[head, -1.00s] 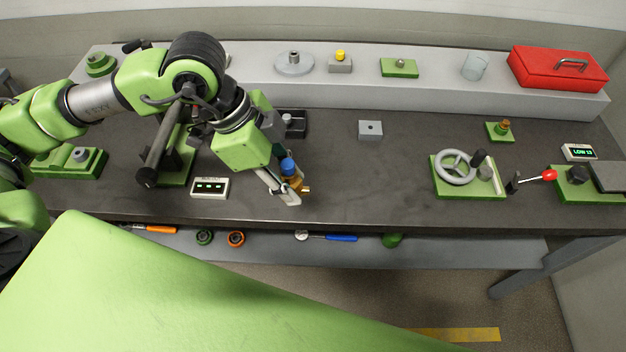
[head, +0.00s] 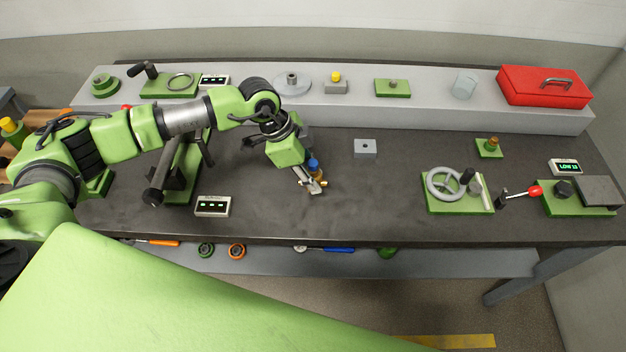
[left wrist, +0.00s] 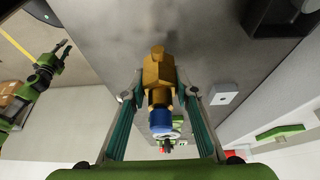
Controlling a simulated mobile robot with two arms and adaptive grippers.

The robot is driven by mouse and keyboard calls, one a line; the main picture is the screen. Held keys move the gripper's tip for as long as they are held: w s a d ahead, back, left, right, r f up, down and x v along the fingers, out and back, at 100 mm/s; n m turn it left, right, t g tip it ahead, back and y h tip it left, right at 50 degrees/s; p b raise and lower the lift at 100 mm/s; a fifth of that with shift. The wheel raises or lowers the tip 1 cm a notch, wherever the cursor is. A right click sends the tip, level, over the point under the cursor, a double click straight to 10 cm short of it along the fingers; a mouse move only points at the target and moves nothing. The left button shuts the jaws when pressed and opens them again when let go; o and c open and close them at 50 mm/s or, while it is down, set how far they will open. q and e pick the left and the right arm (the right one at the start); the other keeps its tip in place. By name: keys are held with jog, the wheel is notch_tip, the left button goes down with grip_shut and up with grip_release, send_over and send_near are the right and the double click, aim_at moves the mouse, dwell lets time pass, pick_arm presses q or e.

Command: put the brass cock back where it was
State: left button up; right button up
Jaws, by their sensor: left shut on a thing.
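The brass cock (head: 320,177) has a blue top and is in my left gripper (head: 312,186), over the dark bench top left of centre. In the left wrist view its brass body (left wrist: 158,72) lies between the two fingers of my left gripper (left wrist: 159,88), which is shut on it, with the blue part (left wrist: 160,120) towards the palm. A grey block with a hole (head: 365,148) stands on the bench to the right of and behind the gripper. A small green base with a brass-coloured fitting (head: 489,148) stands further right.
A green-based handwheel (head: 445,184) and a red-knobbed lever (head: 535,191) stand at the right. A small display box (head: 212,206) is at the front left. A raised grey shelf (head: 420,112) runs along the back. The bench between the gripper and the handwheel is clear.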

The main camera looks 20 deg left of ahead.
pick_arm(q)
notch_tip(320, 180, down, 3)
jog(key=shift+r+p, duration=0.1)
jog(key=shift+p, duration=0.7)
jog(key=shift+w+f, duration=0.1)
jog(key=shift+f, duration=0.1)
jog(key=shift+f, duration=0.1)
jog(key=o, duration=1.1)
jog(key=shift+o, duration=0.2)
